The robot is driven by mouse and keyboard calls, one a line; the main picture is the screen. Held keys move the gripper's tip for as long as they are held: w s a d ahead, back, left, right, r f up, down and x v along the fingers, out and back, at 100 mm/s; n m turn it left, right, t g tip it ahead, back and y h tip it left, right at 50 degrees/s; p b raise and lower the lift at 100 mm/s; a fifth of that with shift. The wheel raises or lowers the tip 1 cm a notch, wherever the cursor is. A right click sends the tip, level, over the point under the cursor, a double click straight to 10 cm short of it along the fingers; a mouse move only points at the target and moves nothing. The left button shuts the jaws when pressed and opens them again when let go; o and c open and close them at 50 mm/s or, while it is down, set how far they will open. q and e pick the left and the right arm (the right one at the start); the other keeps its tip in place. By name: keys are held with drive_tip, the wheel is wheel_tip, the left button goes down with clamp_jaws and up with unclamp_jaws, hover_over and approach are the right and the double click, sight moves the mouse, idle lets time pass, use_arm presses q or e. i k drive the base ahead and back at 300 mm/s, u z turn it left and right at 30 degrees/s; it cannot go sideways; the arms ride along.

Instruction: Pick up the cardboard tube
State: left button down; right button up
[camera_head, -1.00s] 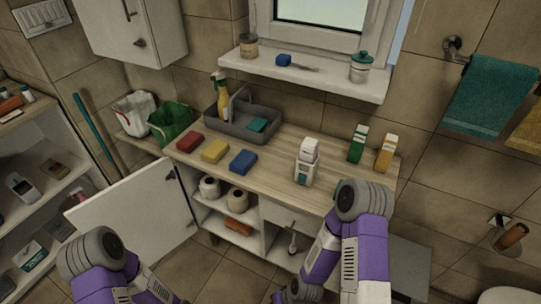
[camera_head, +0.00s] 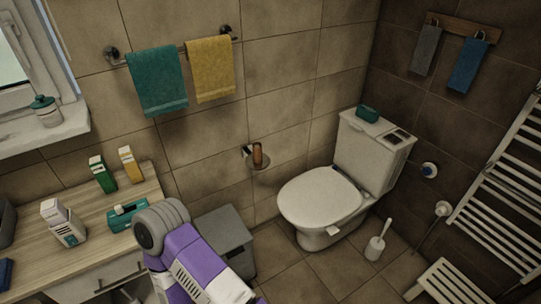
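The cardboard tube (camera_head: 259,156) is a small brown cylinder on the toilet-roll holder (camera_head: 248,153) on the tiled wall, left of the toilet. No gripper touches it. My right arm, purple and grey, rises from the bottom of the view and stops short of the tube, lower and to the left. Its gripper does not show. My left arm and gripper are out of view.
A grey bin (camera_head: 222,236) stands below the holder, close to my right arm. The toilet (camera_head: 318,200) is to the right of the tube. The wooden counter (camera_head: 36,186) with boxes and a teal item (camera_head: 126,214) is at the left. Towels (camera_head: 158,82) hang above.

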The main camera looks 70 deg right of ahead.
sight(257, 153)
drive_tip(key=z, duration=3.05)
drive_tip(key=i, duration=1.6)
drive_tip(key=z, duration=0.6)
drive_tip(key=i, duration=0.45)
drive_tip(key=u, duration=1)
